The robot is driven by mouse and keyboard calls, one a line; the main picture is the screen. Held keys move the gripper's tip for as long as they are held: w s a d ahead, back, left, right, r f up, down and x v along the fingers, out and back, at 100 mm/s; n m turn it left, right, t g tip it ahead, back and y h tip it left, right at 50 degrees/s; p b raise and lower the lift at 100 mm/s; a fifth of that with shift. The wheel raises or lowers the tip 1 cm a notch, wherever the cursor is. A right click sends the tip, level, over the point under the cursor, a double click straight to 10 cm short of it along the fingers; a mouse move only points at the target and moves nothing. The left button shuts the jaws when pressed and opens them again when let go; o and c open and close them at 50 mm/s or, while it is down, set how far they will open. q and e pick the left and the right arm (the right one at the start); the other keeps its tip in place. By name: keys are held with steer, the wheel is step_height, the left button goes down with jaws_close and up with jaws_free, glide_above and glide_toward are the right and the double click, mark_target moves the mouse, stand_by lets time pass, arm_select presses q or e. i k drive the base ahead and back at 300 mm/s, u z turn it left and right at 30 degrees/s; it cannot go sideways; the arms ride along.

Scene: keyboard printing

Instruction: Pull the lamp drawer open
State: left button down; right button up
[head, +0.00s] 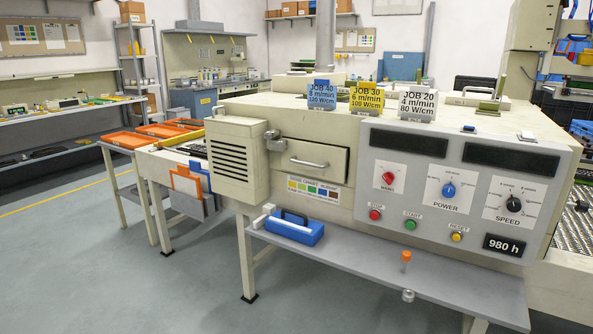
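The lamp drawer (310,160) is a beige front panel set in the side of a large beige machine, left of the grey control panel. A metal bar handle (309,162) runs across its face. The drawer front looks flush with its surround, so it appears closed. A latch-like grey fitting (274,140) sits at its upper left, beside a louvred housing (235,158). Neither of my grippers shows in the head view.
Below the drawer, a grey shelf (380,264) juts out, bearing a blue case (294,228) and an orange-topped tool (405,258). The control panel (460,190) has knobs and buttons. Job cards (366,97) stand on top. Grey floor (130,280) is clear at front left.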

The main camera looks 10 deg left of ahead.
mark_target(302, 157)
steer(key=u, duration=0.65)
steer(key=i, duration=0.65)
steer(key=u, duration=0.5)
steer(key=i, duration=0.8)
steer(key=z, duration=0.45)
